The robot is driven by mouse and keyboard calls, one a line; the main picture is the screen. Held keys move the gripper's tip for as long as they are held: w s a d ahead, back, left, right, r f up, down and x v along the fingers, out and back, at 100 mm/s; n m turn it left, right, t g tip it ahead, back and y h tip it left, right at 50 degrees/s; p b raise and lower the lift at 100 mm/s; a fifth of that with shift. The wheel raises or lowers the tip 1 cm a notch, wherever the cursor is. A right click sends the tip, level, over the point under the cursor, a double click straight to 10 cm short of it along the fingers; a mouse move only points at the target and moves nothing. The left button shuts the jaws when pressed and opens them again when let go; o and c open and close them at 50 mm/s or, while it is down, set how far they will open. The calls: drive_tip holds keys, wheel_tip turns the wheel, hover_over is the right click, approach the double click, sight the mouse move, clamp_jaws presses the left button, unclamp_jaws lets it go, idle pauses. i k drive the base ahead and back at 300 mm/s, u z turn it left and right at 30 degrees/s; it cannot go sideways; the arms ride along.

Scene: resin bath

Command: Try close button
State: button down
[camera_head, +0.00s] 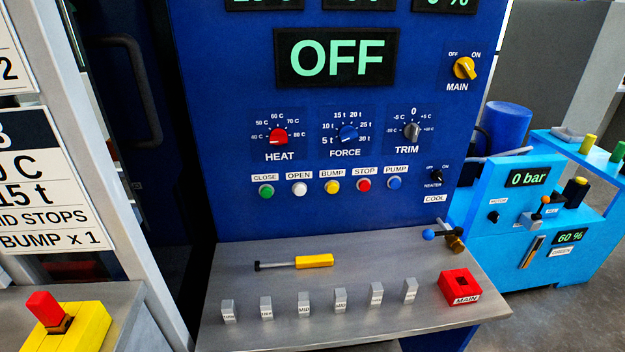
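The close button is a round green button (266,191) under the label CLOSE, at the left end of a row on the blue control panel (230,140). To its right sit the white OPEN button (299,189), the yellow BUMP button (332,187), the red STOP button (364,185) and the blue PUMP button (395,183). A large display (337,58) above reads OFF in green. The yellow MAIN knob (464,68) is at the upper right, between OFF and ON marks. My gripper is not in view.
A grey shelf (400,258) below the panel bears several grey labelled blocks, a yellow-handled tool (313,261) and a red MAIN block (460,286). A yellow block with a red top (66,327) stands lower left. A light-blue machine (515,240) reading 0 bar stands right.

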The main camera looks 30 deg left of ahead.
sight(266, 193)
drive_tip(key=u, duration=0.1)
drive_tip(key=k, duration=1.45)
drive_tip(key=u, duration=1.2)
drive_tip(key=i, duration=1)
drive_tip(key=z, duration=0.05)
